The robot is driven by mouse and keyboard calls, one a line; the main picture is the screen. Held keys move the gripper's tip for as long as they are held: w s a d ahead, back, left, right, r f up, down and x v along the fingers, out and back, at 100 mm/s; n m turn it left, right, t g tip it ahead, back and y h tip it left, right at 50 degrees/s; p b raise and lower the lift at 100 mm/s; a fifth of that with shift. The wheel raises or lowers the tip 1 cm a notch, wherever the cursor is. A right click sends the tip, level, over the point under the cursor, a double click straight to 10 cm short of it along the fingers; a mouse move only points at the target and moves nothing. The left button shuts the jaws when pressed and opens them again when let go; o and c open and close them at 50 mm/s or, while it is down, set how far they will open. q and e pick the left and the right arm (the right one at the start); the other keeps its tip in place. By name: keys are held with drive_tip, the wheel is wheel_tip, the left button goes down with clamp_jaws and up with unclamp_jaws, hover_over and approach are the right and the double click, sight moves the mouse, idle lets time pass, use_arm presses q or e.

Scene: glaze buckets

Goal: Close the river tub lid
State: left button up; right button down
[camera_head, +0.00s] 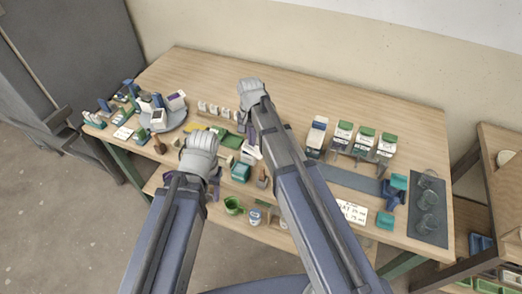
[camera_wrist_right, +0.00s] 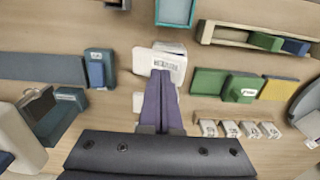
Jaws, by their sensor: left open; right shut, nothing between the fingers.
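A white tub (camera_wrist_right: 172,62) with a printed label and a raised or upper flap lies just beyond my right fingertips in the right wrist view. The label is too small to read, so I cannot confirm that it is the river tub. A white labelled piece, likely the same tub, shows beside my right forearm in the head view (camera_head: 251,152). My right gripper (camera_wrist_right: 160,77) is shut and empty, its purple fingers overlapping the white tub in the picture; contact cannot be told. My left gripper (camera_head: 193,182) is open and empty over the front edge of the table.
Green and blue blocks (camera_wrist_right: 242,87) flank the tub, with small white labelled pieces (camera_wrist_right: 228,128) nearby. A round tray (camera_head: 174,123) with containers stands at the left. Upright cartons (camera_head: 343,134) and a dark mat (camera_head: 428,210) are at the right. The table's back is clear.

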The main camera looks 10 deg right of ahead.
sight(255, 149)
drive_tip(key=shift+r, duration=0.1)
wheel_tip(255, 149, up, 7)
drive_tip(key=p, duration=0.7)
drive_tip(key=shift+s+d, duration=0.3)
drive_tip(key=shift+d, duration=0.15)
idle(0.3)
drive_tip(key=s+a+n, duration=0.2)
drive_tip(key=s+n, duration=0.3)
drive_tip(key=s, duration=0.3)
drive_tip(key=s+a+n+h, duration=0.1)
drive_tip(key=s+a+n, duration=0.2)
drive_tip(key=s, duration=0.6)
drive_tip(key=n, duration=0.2)
drive_tip(key=shift+s+a+n, duration=0.3)
drive_tip(key=shift+a, duration=0.1)
